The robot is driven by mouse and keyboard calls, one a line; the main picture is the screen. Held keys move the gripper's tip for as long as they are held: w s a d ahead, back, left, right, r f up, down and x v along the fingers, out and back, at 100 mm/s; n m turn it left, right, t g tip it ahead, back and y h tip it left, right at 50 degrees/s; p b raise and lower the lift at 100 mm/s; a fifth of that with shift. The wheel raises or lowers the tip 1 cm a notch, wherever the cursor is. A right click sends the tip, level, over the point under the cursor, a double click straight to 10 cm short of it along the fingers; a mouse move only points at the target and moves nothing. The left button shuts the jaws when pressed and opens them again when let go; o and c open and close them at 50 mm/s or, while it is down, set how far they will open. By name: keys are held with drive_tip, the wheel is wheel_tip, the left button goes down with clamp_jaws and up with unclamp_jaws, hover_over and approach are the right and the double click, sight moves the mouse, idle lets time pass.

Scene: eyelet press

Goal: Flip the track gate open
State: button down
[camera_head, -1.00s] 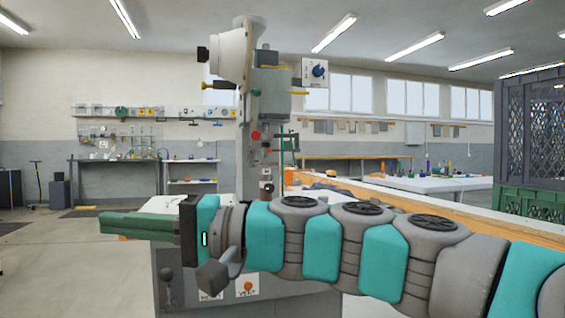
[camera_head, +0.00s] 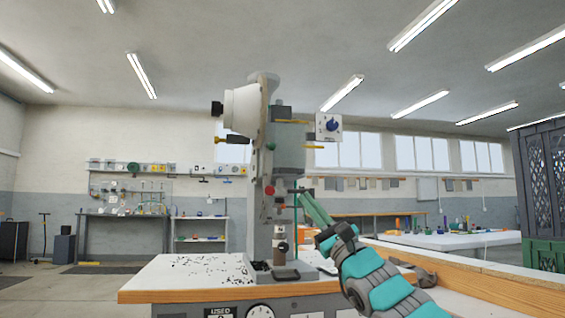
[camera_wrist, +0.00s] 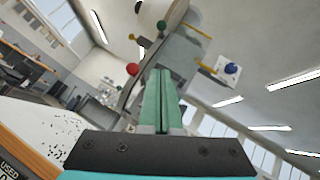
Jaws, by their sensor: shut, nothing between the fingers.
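The eyelet press (camera_head: 262,165) stands on the white-topped table, with a grey column, a white round housing (camera_head: 243,108) and several small knobs and levers. I cannot tell which small part is the track gate. My gripper (camera_head: 303,196) has green fingers, shut and empty, pointing up and left beside the press column. In the wrist view my fingers (camera_wrist: 161,76) point at the press head, with the red knob (camera_wrist: 132,69) left of the tips and a green knob (camera_wrist: 161,25) beyond. Contact is unclear.
A white box with a blue knob (camera_head: 332,125) juts out right of the press head. The white tabletop (camera_head: 190,275) holds scattered dark bits. A wooden-edged bench (camera_head: 455,262) runs along the right, and a dark lattice crate (camera_head: 550,180) stands at far right.

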sight(270, 146)
drive_tip(key=s+r+p+x, duration=0.1)
drive_tip(key=s+p+x, duration=0.1)
drive_tip(key=x, duration=1.1)
drive_tip(key=shift+s+a+r+p, duration=0.2)
drive_tip(key=shift+s+r+p, duration=0.1)
drive_tip(key=shift+p, duration=0.55)
drive_tip(key=shift+s+r+p, duration=0.1)
drive_tip(key=shift+r+p, duration=0.05)
drive_tip(key=shift+p, duration=0.15)
